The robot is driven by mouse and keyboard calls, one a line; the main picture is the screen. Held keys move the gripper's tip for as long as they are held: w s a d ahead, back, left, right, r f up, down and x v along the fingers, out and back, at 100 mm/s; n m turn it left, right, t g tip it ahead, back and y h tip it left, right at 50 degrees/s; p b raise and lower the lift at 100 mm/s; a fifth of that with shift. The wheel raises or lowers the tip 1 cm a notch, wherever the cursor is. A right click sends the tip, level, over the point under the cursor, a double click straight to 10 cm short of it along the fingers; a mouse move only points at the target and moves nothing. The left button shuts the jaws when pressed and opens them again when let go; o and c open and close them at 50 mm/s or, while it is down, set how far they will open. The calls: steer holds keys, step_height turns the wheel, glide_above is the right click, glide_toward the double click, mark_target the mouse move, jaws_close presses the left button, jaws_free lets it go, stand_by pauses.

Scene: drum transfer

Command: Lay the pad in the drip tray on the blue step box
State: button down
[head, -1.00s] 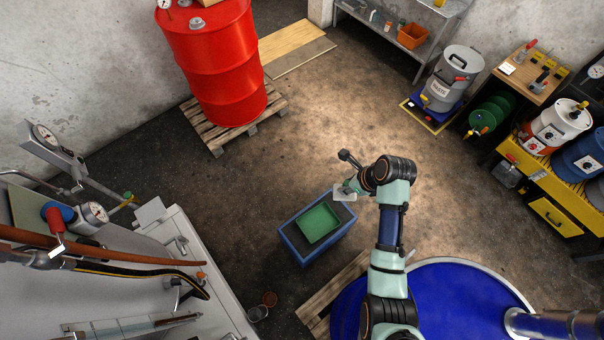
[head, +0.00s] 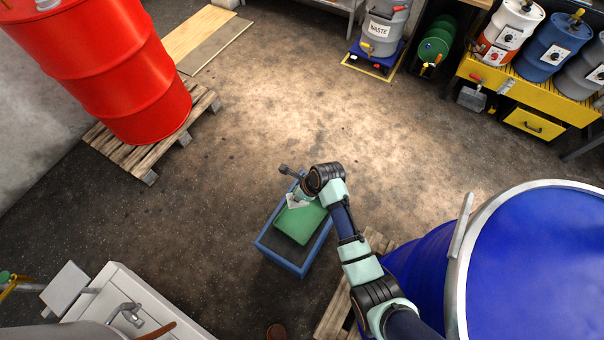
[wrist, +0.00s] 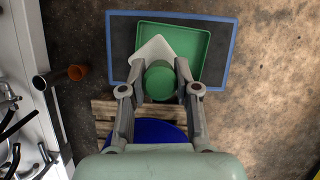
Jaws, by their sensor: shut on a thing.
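The white pad (wrist: 153,50) hangs at my gripper (wrist: 160,70), with a green cylindrical grip (wrist: 159,84) between the fingers. My gripper is shut on that grip. In the head view, the pad (head: 297,202) and my gripper (head: 300,195) are over the far part of the green drip tray (head: 293,228). The wrist view shows the pad turned askew to the tray (wrist: 205,45), overlapping its left and near part. I cannot tell whether the pad touches the tray. The tray lies on the dark top of the blue step box (head: 270,238).
A large blue drum (head: 530,260) stands right of my arm, by a wooden pallet (head: 335,315). A red drum (head: 110,70) stands on another pallet at the back left. A white cabinet (head: 140,305) is at lower left. The floor behind the box is clear.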

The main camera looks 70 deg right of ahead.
steer(key=b, duration=0.4)
glide_above(299, 222)
step_height(299, 222, down, 7)
steer(key=shift+f, duration=0.2)
step_height(299, 222, down, 20)
steer(key=b, duration=1.2)
steer(key=shift+f, duration=0.15)
steer(key=shift+w, duration=0.1)
steer(key=c, duration=0.8)
jaws_free()
steer(key=shift+c, duration=0.2)
